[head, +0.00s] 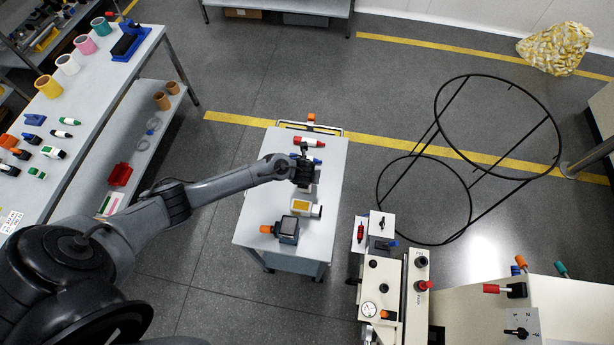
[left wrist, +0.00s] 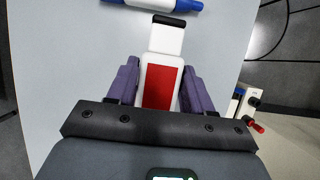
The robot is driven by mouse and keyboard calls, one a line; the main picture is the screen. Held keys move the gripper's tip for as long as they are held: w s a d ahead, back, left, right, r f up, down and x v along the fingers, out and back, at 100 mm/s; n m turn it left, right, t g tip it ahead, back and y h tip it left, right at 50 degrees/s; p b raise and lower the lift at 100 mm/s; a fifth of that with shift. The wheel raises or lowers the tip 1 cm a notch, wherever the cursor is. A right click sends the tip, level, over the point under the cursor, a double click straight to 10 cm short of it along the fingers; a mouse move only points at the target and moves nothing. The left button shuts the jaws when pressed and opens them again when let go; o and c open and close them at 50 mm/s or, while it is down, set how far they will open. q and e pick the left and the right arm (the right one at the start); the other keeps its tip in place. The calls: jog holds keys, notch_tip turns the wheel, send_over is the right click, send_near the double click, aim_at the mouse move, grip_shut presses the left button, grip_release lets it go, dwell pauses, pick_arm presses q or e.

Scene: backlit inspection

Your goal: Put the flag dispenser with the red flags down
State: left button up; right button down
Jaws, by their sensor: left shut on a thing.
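The flag dispenser with the red flags (left wrist: 161,83) is white with a red panel and a dark end, and shows in the left wrist view. My left gripper (left wrist: 160,90) has its purple fingers on both sides of it and is shut on it. In the head view my left gripper (head: 303,181) is over the grey cart top (head: 262,200), and it mostly hides the dispenser there. I cannot tell whether the dispenser touches the cart top. My right gripper is not in view.
A red-and-white marker (head: 309,141) lies beyond my gripper; a blue-and-white marker (left wrist: 150,4) lies close ahead. The cart's left side is clear.

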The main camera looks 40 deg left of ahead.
pick_arm(q)
jog(key=shift+w+f, duration=0.1)
jog(key=shift+f, duration=0.25)
jog(key=shift+f, duration=0.2)
jog(key=o, duration=1)
jog(key=shift+o, duration=0.2)
jog(key=shift+r, duration=0.15)
